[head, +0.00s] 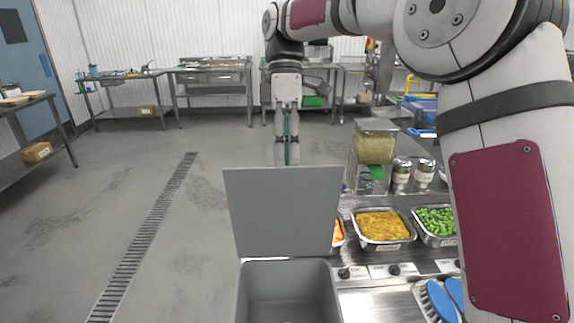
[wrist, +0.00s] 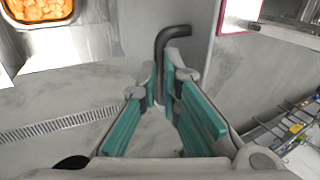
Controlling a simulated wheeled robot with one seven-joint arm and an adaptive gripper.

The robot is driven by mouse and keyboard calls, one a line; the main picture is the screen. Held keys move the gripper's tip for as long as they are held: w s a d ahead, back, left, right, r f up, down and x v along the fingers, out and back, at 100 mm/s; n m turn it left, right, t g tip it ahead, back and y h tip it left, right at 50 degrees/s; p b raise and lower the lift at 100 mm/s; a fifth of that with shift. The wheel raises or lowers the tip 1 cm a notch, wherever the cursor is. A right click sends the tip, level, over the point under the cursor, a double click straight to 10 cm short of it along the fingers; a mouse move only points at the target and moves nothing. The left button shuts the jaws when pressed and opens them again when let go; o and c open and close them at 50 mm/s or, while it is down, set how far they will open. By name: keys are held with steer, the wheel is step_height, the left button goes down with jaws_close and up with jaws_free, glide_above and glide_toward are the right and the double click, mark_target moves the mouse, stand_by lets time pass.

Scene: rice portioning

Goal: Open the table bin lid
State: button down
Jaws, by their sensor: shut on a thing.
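The grey table bin (head: 287,294) stands at the bottom centre of the head view, its top open. Its flat grey lid (head: 283,212) stands raised, nearly upright, at the far edge of the bin. My gripper (head: 288,156) is behind the top edge of the lid, pointing down, its lowest part hidden by the lid. In the wrist view, my gripper (wrist: 164,74) has its teal-padded fingers closed around a dark, bent handle (wrist: 173,33) attached to the grey lid (wrist: 140,22).
Trays of yellow food (head: 382,225) and green food (head: 436,221) sit right of the bin. Blue-handled tools (head: 440,300) lie in front of them. Two shakers (head: 401,173) and a rice container (head: 374,147) stand behind. The floor (head: 120,200) at left is clear.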

steer(key=shift+g, duration=0.9)
steer(key=w+f, duration=0.2)
steer(key=w+f+b, duration=0.1)
steer(key=shift+w+d, duration=0.25)
steer(key=shift+w, duration=0.15)
steer(key=c, duration=1.4)
jaws_free()
steer(key=shift+c, duration=0.4)
